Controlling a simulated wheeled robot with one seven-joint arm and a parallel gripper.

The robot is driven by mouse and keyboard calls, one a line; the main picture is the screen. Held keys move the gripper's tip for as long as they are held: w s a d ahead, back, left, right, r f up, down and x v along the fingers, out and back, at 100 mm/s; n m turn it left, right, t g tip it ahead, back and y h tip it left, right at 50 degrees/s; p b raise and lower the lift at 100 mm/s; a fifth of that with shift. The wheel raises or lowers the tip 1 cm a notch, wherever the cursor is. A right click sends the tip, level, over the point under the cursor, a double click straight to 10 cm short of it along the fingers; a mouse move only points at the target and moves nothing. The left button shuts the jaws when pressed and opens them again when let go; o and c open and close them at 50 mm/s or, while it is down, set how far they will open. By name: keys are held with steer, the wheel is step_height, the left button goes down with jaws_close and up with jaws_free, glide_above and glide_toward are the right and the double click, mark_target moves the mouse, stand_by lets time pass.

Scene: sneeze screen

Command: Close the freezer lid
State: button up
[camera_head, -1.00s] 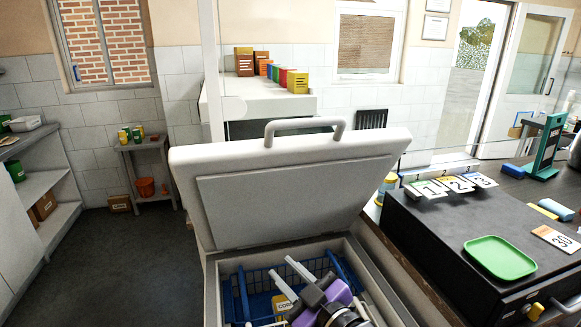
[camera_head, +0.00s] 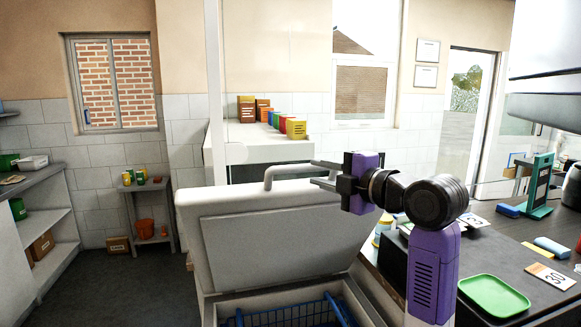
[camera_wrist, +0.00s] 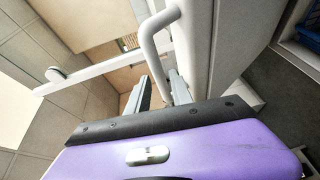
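The white freezer lid (camera_head: 275,235) stands tilted open above the chest freezer (camera_head: 365,312), near the middle of the head view. Its grey bar handle (camera_head: 268,180) runs along the lid's upper edge. My gripper (camera_head: 322,173) is raised at the handle's right end, its two fingers spread apart. In the wrist view, the handle (camera_wrist: 150,45) runs down between the two fingertips (camera_wrist: 159,80). The fingers appear open around it, and contact is not clear. A blue wire basket (camera_head: 290,318) shows inside the freezer; its lower part is cut off.
A black counter unit (camera_head: 393,253) with a green tray (camera_head: 493,296) stands right of the freezer, partly behind my arm. A clear screen with a white post (camera_head: 214,90) rises behind the lid. Shelves (camera_head: 45,215) stand at left. The floor (camera_head: 120,285) between is clear.

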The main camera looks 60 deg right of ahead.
mark_target(299, 186)
steer(key=shift+w+d+r, duration=0.15)
steer(key=shift+w+d, duration=0.05)
steer(key=shift+w, duration=0.15)
steer(key=p+x, duration=0.2)
steer(key=x, duration=0.5)
jaws_close()
stand_by(1.2)
